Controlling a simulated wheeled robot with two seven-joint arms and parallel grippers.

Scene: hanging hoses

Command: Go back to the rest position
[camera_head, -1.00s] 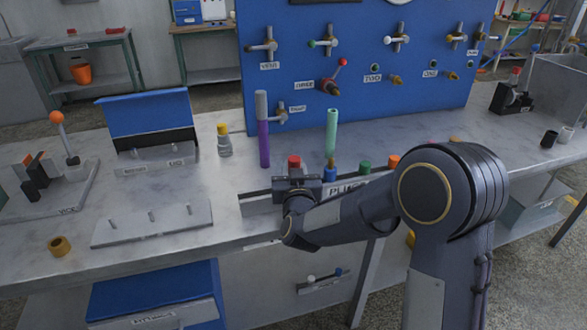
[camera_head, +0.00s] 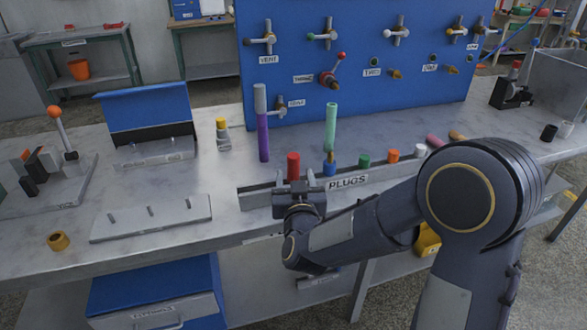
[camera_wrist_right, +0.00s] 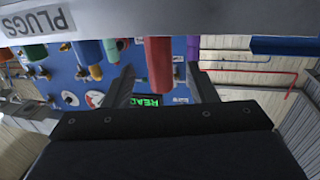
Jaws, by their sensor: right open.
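My right gripper (camera_head: 298,190) is at the front of the plug rack (camera_head: 257,199) on the bench. Its jaws are open. The red plug (camera_head: 293,165) stands upright in the rack just behind the gripper. It also shows in the right wrist view (camera_wrist_right: 158,62), lined up between the fingers; I cannot tell how far beyond them it is. My left gripper is not in view.
Blue, green, orange and white plugs stand along the rack, right of the red one. A purple hose (camera_head: 263,138) and a mint hose (camera_head: 331,126) stand behind. A blue valve panel (camera_head: 420,95) backs the bench. A grey pegged plate (camera_head: 150,219) lies left.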

